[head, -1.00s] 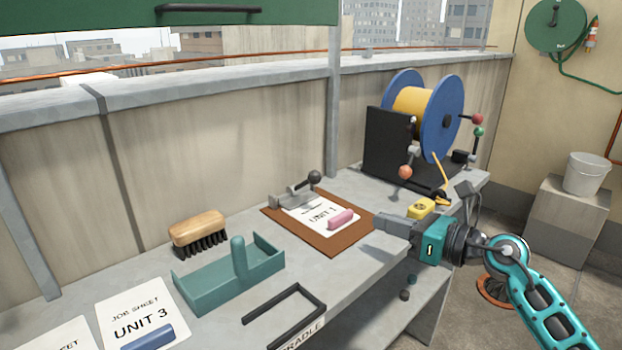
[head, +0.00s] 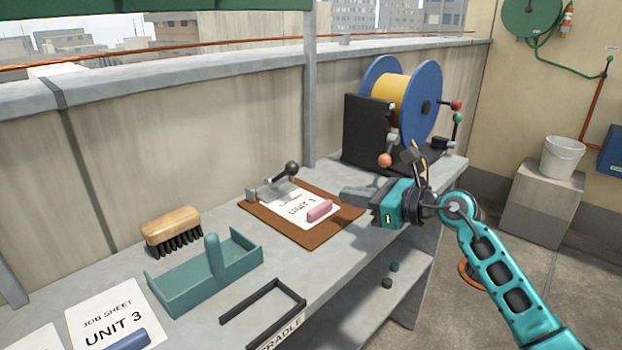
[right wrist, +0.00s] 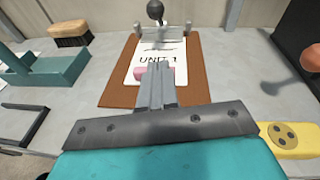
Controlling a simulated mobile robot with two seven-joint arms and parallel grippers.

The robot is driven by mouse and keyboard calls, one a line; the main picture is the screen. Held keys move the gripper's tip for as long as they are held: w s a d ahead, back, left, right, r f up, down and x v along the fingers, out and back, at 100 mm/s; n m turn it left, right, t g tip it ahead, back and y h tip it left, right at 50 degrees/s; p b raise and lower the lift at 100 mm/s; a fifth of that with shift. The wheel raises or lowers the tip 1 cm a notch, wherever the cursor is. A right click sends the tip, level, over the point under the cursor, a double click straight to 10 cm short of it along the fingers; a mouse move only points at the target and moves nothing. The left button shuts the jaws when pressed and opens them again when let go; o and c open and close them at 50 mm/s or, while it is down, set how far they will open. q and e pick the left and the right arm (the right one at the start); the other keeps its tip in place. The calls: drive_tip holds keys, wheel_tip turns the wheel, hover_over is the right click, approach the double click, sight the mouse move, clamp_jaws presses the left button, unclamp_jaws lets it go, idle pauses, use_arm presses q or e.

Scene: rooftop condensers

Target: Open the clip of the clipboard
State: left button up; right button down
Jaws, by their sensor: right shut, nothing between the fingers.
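The brown clipboard (head: 322,236) lies on the grey bench with a "UNIT 1" sheet (head: 297,209) on it. A pink block (head: 319,210) rests on the sheet. The metal clip (head: 270,189) is at the board's far end, with a lever ending in a dark ball knob (head: 292,168). In the right wrist view the knob (right wrist: 155,10) stands at the top, beyond the sheet. My right gripper (head: 346,194) is shut and empty. It is over the near right edge of the board, short of the clip, and its fingers (right wrist: 156,82) partly cover the pink block. My left gripper is not in view.
A teal tray (head: 180,286), a wooden brush (head: 171,228) and a black cradle frame (head: 262,300) lie left of the clipboard. A cable reel (head: 424,100) on a black stand, with ball-ended levers, stands at the right.

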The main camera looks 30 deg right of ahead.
sight(325, 204)
drive_tip(key=x, duration=0.7)
drive_tip(key=shift+b, duration=0.3)
drive_tip(key=shift+w+a+r, duration=0.55)
drive_tip(key=shift+w+r, duration=0.2)
drive_tip(key=shift+w, duration=0.1)
drive_tip(key=shift+w+a+r, duration=0.3)
drive_tip(key=shift+w+r, duration=0.1)
drive_tip(key=shift+w, duration=0.15)
